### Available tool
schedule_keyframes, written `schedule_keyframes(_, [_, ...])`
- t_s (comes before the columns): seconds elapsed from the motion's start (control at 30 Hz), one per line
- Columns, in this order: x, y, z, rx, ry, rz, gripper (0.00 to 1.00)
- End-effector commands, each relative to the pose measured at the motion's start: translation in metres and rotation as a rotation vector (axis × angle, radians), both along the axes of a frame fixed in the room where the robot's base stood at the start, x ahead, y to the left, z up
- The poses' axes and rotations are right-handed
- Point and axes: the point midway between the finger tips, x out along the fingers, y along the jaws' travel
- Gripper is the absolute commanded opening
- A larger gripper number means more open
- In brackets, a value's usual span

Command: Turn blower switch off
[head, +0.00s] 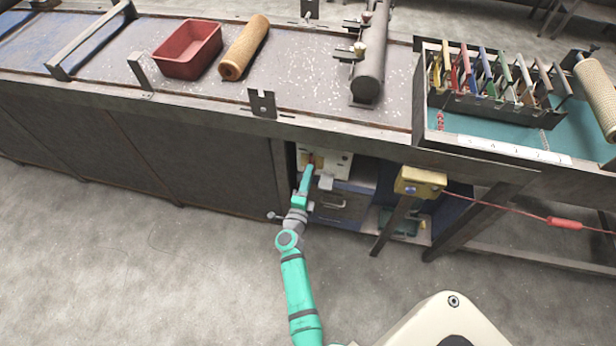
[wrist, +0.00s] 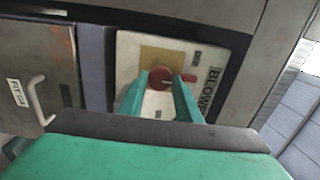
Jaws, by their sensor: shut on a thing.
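The blower switch is a round red knob (wrist: 160,76) with a small red tab to its right. It sits on a pale panel (wrist: 130,45) with a yellowish plate and the word "BLOWER" (wrist: 210,92) along one side. My gripper (wrist: 162,88) has its two green fingers on either side of the knob, shut on it. The fingers hide the knob's sides.
A drawer front with a handle (wrist: 36,100) lies beside the panel in the wrist view. A yellow box (head: 420,182) with a red cable stands right of my arm. The bench (head: 200,105) overhangs above; the floor (head: 150,260) on the left is clear.

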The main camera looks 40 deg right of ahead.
Motion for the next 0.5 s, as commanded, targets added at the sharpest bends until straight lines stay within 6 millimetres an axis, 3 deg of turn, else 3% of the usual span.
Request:
schedule_keyframes(0.37, [0.0003, -0.0014, 0.0014, -0.004, 0.002, -0.002, 0.08])
schedule_keyframes(0.4, [0.0003, -0.0014, 0.0014, -0.004, 0.002, -0.002, 0.38])
schedule_keyframes(0.47, [0.0003, -0.0012, 0.0013, -0.004, 0.002, -0.002, 0.49])
schedule_keyframes(0.5, [0.0003, -0.0011, 0.0011, -0.004, 0.002, -0.001, 0.49])
